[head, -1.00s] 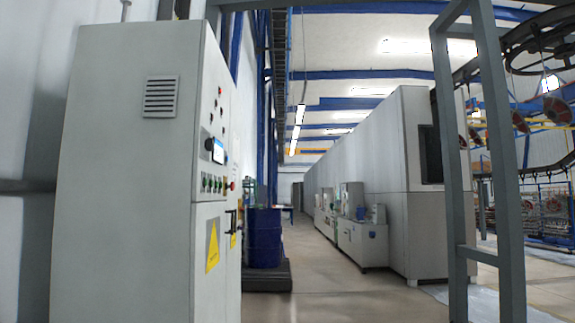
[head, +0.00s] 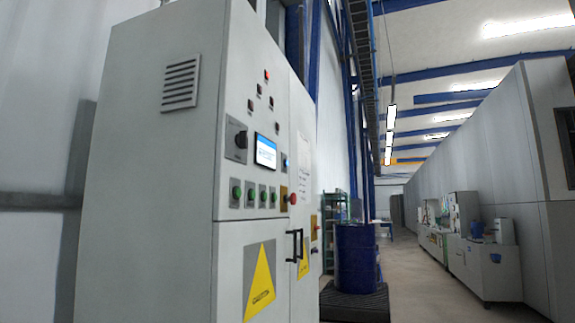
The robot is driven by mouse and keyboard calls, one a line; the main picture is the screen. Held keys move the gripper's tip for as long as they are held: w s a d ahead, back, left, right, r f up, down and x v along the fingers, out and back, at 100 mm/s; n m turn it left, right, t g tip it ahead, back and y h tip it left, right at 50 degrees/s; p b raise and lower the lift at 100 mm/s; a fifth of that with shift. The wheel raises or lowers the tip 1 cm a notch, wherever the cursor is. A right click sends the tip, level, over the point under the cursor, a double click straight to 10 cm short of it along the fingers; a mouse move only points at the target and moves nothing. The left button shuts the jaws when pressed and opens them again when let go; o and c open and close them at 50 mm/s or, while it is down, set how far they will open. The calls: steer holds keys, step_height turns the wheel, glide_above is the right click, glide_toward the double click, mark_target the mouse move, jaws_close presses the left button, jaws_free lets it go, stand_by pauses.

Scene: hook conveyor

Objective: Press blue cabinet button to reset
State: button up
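The light grey control cabinet (head: 150,130) stands at the left, with its control panel on the side facing right. A small blue button (head: 285,163) shows on the panel, right of the lit blue-and-white screen (head: 265,151). A row of green buttons (head: 250,194) sits below the screen, and a red knob (head: 292,198) is right of the row. A black rotary switch (head: 240,140) is left of the screen. Several small lamps or buttons, one red (head: 266,75), are higher up. My gripper is not in view.
A blue drum (head: 357,258) stands on a dark pallet (head: 354,302) beyond the cabinet. Black door handles (head: 295,245) stick out from the cabinet. Grey machines (head: 480,262) and a long grey enclosure (head: 490,140) line the right. The floor aisle between is clear.

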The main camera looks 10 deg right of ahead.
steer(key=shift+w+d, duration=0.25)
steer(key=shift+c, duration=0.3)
